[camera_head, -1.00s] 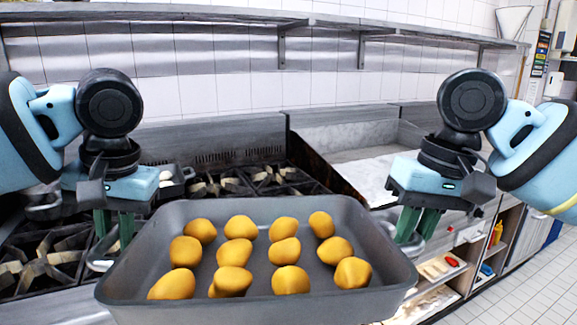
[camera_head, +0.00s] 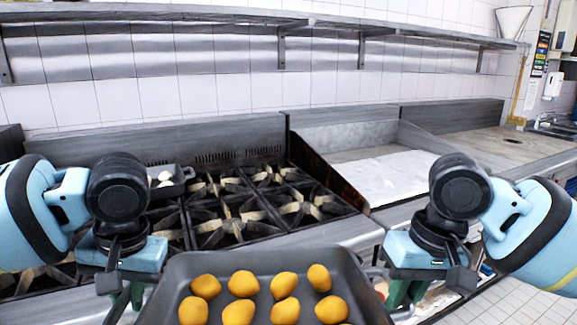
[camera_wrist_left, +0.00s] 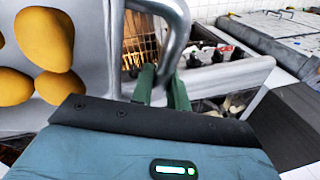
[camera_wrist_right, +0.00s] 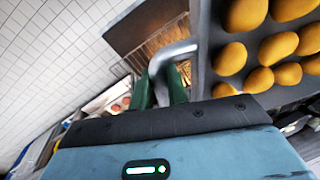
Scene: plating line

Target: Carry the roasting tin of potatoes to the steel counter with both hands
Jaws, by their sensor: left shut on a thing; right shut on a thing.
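The grey roasting tin (camera_head: 345,268) with several yellow potatoes (camera_head: 243,284) is at the bottom of the head view, in front of the hob; its near part is cut off. My left gripper (camera_head: 124,296) is shut on the tin's left handle, which shows between its green fingers in the left wrist view (camera_wrist_left: 177,35). My right gripper (camera_head: 400,290) is shut on the right handle, seen in the right wrist view (camera_wrist_right: 168,56). The tin looks roughly level. A bare steel counter (camera_head: 390,175) lies right of the hob, with more steel worktop (camera_head: 510,145) further right.
The black hob (camera_head: 235,225) lies behind the tin. A small dark pan (camera_head: 172,182) with pale round things sits at its left. A steel shelf (camera_head: 230,17) runs along the tiled wall. Open shelves with goods lie below the counter at right. The pale steel surface is clear.

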